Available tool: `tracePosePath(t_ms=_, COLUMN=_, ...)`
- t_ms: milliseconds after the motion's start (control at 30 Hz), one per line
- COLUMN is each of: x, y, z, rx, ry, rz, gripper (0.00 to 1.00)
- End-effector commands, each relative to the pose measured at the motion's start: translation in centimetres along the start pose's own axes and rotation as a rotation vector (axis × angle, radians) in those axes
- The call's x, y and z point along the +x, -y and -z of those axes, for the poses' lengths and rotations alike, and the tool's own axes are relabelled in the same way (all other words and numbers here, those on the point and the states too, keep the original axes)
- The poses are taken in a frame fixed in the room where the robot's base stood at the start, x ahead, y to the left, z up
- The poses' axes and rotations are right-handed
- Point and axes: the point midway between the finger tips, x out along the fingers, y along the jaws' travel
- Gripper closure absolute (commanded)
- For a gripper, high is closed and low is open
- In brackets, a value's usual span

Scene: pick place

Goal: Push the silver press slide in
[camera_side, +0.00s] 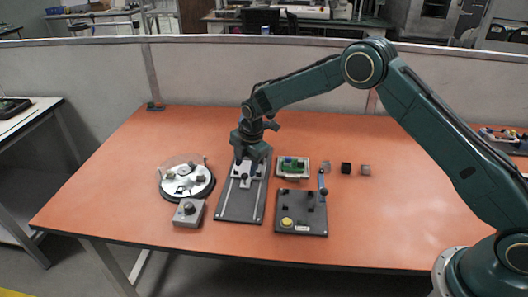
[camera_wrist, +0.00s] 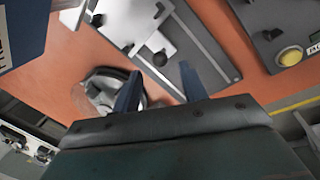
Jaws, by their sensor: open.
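The silver press slide (camera_side: 247,183) sits on a dark grey rail plate (camera_side: 236,208) near the table's middle, toward the plate's far end. In the wrist view the silver slide (camera_wrist: 128,28) is at the top with dark knobs on it, on its grey plate (camera_wrist: 207,52). My gripper (camera_side: 250,152) is over the far end of the plate in the side view and partly hides the slide. In the wrist view my gripper (camera_wrist: 160,72) has its two blue fingers apart with nothing held between them. I cannot tell whether a finger touches the slide.
A round dial fixture (camera_side: 186,190) and a grey knob box (camera_side: 188,214) stand left of the plate. A green circuit board (camera_side: 291,165) and a black panel (camera_side: 313,222) with a yellow button are to the right. A black cube (camera_side: 346,168) and a brownish cube (camera_side: 366,170) lie farther right.

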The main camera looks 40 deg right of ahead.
Motion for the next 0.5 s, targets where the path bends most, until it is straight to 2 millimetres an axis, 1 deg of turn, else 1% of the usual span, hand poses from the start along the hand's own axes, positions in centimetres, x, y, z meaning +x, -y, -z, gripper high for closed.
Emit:
tracePosePath(t_ms=33, x=0.8, y=0.1, z=0.0, rx=0.0, ry=0.0, rz=0.002, gripper=0.57)
tracePosePath(t_ms=200, x=2.6, y=0.0, z=0.0, rx=0.0, ry=0.0, rz=0.001, gripper=0.57)
tracePosePath(t_ms=333, x=3.4, y=0.0, z=0.0, rx=0.0, ry=0.0, rz=0.0, gripper=0.57)
tracePosePath(t_ms=500, x=3.7, y=0.0, z=0.0, rx=0.0, ry=0.0, rz=0.0, gripper=0.57)
